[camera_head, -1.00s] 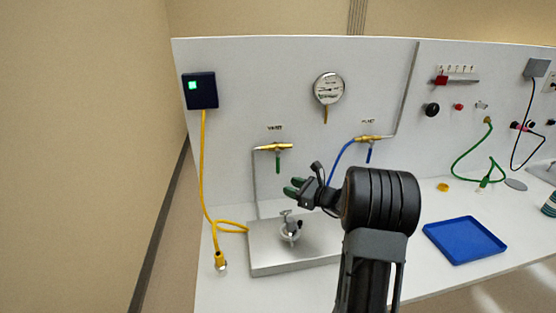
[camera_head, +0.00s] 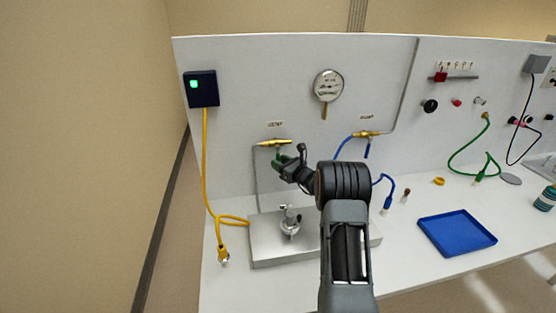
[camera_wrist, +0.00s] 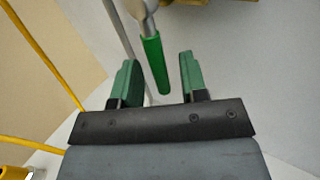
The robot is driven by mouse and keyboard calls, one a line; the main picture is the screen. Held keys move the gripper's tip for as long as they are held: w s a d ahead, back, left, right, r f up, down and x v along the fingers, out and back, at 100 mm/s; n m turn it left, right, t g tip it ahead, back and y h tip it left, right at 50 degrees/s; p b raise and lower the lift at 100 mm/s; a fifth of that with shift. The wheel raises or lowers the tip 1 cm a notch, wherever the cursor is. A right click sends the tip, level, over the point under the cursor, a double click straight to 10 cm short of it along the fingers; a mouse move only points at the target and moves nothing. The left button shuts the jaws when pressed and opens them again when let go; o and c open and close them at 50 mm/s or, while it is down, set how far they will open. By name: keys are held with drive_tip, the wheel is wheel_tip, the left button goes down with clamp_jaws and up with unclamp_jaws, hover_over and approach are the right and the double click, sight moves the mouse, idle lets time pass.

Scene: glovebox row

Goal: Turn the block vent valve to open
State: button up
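The vent valve is a brass fitting (camera_head: 273,143) on the white back panel, under a small label that looks like "VENT". Its green lever handle hangs down and is mostly hidden behind my gripper in the head view. In the wrist view the green handle (camera_wrist: 155,65) points down toward the gripper, slightly tilted, and appears between the two green-padded fingers. My gripper (camera_head: 281,160) is open, with visible space on both sides of the handle in the wrist view (camera_wrist: 158,74). I cannot tell how deep the handle sits between the fingertips.
A second brass valve (camera_head: 367,134) with a blue handle and blue hose is to the right. A round gauge (camera_head: 328,86) is above. A steel block (camera_head: 262,249) with a fitting sits below. A yellow cable (camera_head: 206,170) runs down the left. A blue tray (camera_head: 457,238) lies right.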

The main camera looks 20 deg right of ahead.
drive_tip(key=shift+w+a, duration=0.25)
drive_tip(key=shift+w, duration=0.35)
clamp_jaws()
